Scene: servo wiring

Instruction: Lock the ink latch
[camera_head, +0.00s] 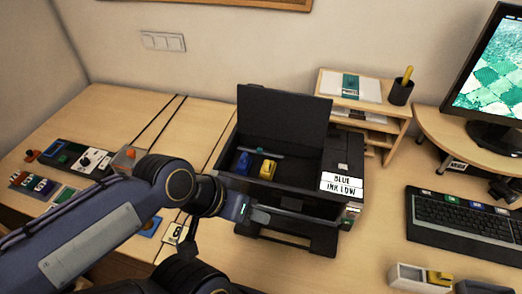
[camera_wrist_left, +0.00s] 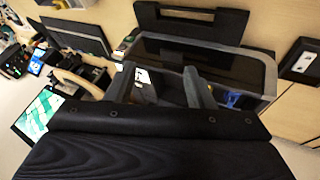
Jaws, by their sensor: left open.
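A black printer (camera_head: 343,163) stands on the desk with its lid (camera_head: 283,122) raised. Inside its open bay are a blue ink cartridge (camera_head: 243,162) and a yellow ink cartridge (camera_head: 267,169), side by side. A thin grey-blue bar (camera_head: 266,148) lies behind them; I cannot tell whether it is the ink latch or how it is set. My left gripper (camera_head: 262,212) is at the printer's front left, below the bay and apart from the cartridges. In the left wrist view its two fingers (camera_wrist_left: 160,85) are spread. A small blue part (camera_wrist_left: 233,100) shows beside the right finger. My right gripper is not in view.
A label reading "BLUE INK LOW" (camera_head: 342,183) is on the printer's right top. A wooden organizer (camera_head: 368,119) and pen cup (camera_head: 400,91) stand behind right. A keyboard (camera_head: 465,224) and monitor (camera_head: 492,85) are to the right. Small modules (camera_head: 78,157) lie at left.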

